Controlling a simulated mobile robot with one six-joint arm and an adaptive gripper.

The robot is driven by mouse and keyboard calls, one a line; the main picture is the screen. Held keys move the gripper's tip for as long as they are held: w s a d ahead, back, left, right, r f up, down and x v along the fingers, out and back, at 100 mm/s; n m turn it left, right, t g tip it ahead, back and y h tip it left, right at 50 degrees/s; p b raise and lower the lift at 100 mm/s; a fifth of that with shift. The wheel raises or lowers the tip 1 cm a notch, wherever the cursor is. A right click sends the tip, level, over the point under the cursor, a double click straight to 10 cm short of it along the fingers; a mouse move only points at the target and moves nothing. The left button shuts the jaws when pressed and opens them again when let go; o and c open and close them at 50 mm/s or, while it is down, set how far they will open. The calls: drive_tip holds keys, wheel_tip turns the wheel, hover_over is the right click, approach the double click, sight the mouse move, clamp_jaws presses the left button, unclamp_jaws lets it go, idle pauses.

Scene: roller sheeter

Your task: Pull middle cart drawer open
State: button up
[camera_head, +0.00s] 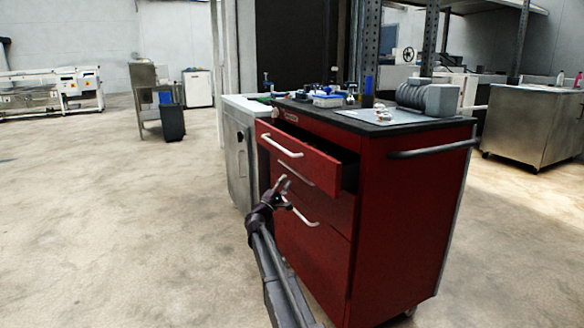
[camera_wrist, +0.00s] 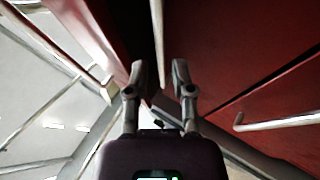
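The red cart (camera_head: 410,215) has its top drawer (camera_head: 297,150) pulled out. The middle drawer (camera_head: 328,203) looks closed, flush with the cart front. Its pale bar handle (camera_head: 296,173) is just above and right of my gripper (camera_head: 284,183). In the wrist view my gripper (camera_wrist: 160,72) is open. The middle handle (camera_wrist: 157,38) runs lengthwise down into the gap between the two fingers. Neither finger clearly touches it, and how deep it sits between them is hard to tell.
The open top drawer overhangs my gripper, with its white handle (camera_head: 282,145) on the outer face. The bottom drawer's handle (camera_wrist: 275,122) is to the right in the wrist view. A pale cabinet (camera_head: 240,155) stands beside the cart. The floor (camera_head: 130,230) at left is clear.

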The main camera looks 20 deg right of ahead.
sight(293, 171)
drive_tip(key=shift+p+x, duration=1.25)
drive_tip(key=shift+x, duration=1.7)
clamp_jaws()
drive_tip(key=shift+s, duration=0.15)
